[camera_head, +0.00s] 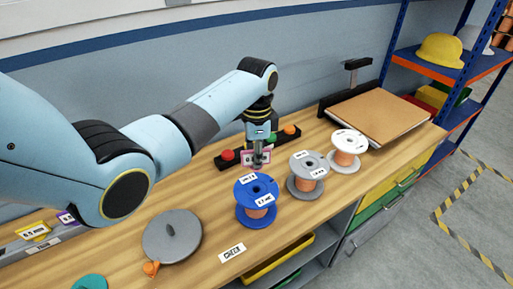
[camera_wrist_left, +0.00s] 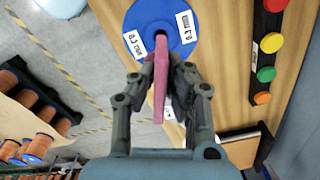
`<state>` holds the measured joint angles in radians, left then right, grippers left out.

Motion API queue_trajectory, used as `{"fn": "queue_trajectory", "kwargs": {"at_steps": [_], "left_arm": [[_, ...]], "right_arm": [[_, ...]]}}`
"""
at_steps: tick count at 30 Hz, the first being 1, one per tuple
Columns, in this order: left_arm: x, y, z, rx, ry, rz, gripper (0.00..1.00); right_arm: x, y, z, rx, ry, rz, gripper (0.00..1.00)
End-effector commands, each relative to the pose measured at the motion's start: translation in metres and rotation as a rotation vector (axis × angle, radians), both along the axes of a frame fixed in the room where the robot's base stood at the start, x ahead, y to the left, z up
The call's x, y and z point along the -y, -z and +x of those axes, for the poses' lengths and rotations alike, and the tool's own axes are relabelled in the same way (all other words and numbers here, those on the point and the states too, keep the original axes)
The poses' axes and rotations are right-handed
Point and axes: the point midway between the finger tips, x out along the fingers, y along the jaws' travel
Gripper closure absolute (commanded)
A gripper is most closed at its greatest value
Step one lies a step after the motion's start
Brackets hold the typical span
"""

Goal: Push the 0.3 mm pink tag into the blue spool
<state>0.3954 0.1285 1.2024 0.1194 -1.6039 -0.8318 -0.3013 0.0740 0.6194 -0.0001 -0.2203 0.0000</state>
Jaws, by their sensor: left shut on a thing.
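The blue spool (camera_head: 256,190) stands upright on the wooden bench, with copper wire around its core, white labels on its top flange and a dark hole in the centre. My left gripper (camera_head: 258,160) is shut on the pink tag (camera_head: 246,158) and points down, above and just behind the spool. In the left wrist view, the gripper (camera_wrist_left: 162,62) holds the thin pink tag (camera_wrist_left: 160,85) edge-on. The tag's far end overlaps the middle of the blue spool (camera_wrist_left: 146,15) there; I cannot tell whether it touches. The tag's print is unreadable. My right gripper is not in view.
A grey spool (camera_head: 302,162) and a white spool (camera_head: 347,141) stand to the right of the blue one. A black button strip (camera_head: 227,157) lies behind the gripper. A grey disc (camera_head: 172,238) and a CHECK label (camera_head: 231,252) lie nearer the front edge.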

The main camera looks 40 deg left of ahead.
Motion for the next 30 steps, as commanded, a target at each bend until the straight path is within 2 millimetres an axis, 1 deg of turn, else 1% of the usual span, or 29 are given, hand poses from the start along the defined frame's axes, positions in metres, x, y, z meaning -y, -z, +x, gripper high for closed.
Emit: {"fn": "queue_trajectory", "kwargs": {"at_steps": [3,9,15,19,24,30], "left_arm": [[0.0,0.006,0.0,0.0,0.0,0.0,1.0],[0.0,0.023,0.0,-0.002,0.0,-0.001,1.0],[0.0,0.049,0.0,-0.001,0.0,0.0,1.0],[0.0,0.061,0.0,0.0,0.0,0.0,1.0],[0.0,0.068,0.0,0.001,0.0,0.001,1.0],[0.0,0.068,0.0,0.001,0.0,0.001,1.0]], "right_arm": [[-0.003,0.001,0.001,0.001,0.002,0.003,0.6],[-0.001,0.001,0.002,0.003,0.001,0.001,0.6],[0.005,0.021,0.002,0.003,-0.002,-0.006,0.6],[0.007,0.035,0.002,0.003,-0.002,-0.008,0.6],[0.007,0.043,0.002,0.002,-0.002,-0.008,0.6],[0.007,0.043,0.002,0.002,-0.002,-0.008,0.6]]}}
